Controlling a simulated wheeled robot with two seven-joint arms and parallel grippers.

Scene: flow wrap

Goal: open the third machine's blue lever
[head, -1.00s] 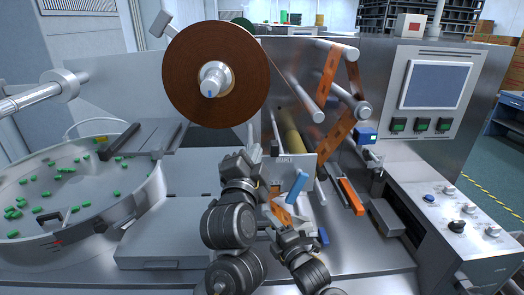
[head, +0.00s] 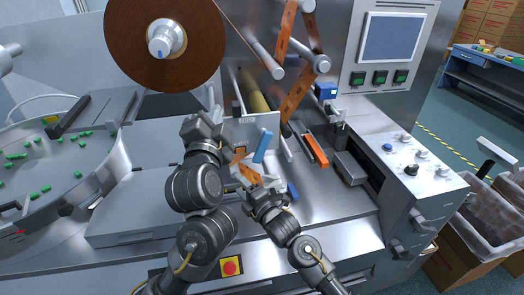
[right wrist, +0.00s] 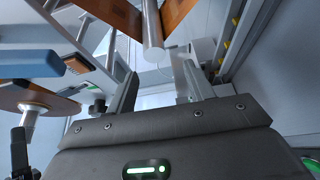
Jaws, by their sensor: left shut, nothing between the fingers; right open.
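The blue lever (head: 262,144) is a light blue, slightly tilted bar in front of the small metal plate at the middle of the machine, in the head view. A blue bar, apparently the same lever, shows at the left edge of the right wrist view (right wrist: 28,65). My right gripper (head: 246,176) is open, just below the lever and apart from it; its two spread fingers show in the right wrist view (right wrist: 160,88) with nothing between them. My left gripper (head: 213,119) is shut and empty, left of the lever and the plate.
A brown film reel (head: 120,40) stands above at the left. A bowl (head: 92,190) with green pieces is at the far left. The control panel (head: 436,172) is at the right.

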